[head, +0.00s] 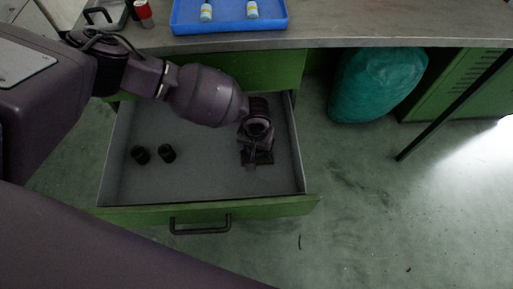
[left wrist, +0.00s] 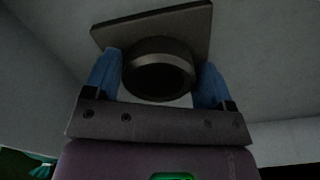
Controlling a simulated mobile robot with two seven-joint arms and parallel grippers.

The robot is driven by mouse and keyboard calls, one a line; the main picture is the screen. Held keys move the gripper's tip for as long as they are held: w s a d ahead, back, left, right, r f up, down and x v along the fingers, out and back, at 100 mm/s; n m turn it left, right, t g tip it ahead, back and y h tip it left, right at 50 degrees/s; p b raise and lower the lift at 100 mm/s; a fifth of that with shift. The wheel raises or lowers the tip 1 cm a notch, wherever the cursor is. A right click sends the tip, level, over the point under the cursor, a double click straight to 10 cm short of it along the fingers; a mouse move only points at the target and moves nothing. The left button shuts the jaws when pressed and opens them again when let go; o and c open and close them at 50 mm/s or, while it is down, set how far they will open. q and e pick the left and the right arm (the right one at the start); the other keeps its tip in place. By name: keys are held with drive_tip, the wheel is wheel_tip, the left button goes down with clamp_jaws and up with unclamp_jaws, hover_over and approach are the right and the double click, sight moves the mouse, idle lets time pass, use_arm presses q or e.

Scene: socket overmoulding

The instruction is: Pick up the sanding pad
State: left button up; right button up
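The sanding pad (left wrist: 198,22) shows in the left wrist view as a flat dark plate with a round, ring-like dark grip (left wrist: 158,66) on it. In the head view its dark plate (head: 262,158) is inside the open drawer, partly hidden by my gripper. My left gripper (head: 252,150) points down into the drawer's right side. In the left wrist view its two blue fingers (left wrist: 158,76) stand on either side of the round grip, with little or no gap. Whether they press on it is not clear. My right gripper is out of view.
The open green drawer (head: 205,208) has a grey floor; two small black cylinders (head: 140,154) (head: 167,153) stand in its left half. Above is a worktop (head: 340,32) with a blue tray (head: 230,25) holding pale bottles. A teal bag (head: 375,85) stands right of the drawer.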

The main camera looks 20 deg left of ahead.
use_arm(q)
drive_tip(key=c, duration=1.3)
drive_tip(key=shift+o, duration=0.2)
drive_tip(key=shift+w+r, duration=0.15)
drive_tip(key=shift+r, duration=0.35)
wheel_tip(320, 180, up, 5)
drive_tip(key=shift+w+f+p, duration=0.15)
drive_tip(key=shift+f+p, duration=0.05)
drive_tip(key=shift+p, duration=0.85)
wheel_tip(320, 180, up, 15)
drive_tip(key=p, duration=0.5)
drive_tip(key=shift+s+f, duration=0.2)
drive_tip(key=shift+s, duration=0.05)
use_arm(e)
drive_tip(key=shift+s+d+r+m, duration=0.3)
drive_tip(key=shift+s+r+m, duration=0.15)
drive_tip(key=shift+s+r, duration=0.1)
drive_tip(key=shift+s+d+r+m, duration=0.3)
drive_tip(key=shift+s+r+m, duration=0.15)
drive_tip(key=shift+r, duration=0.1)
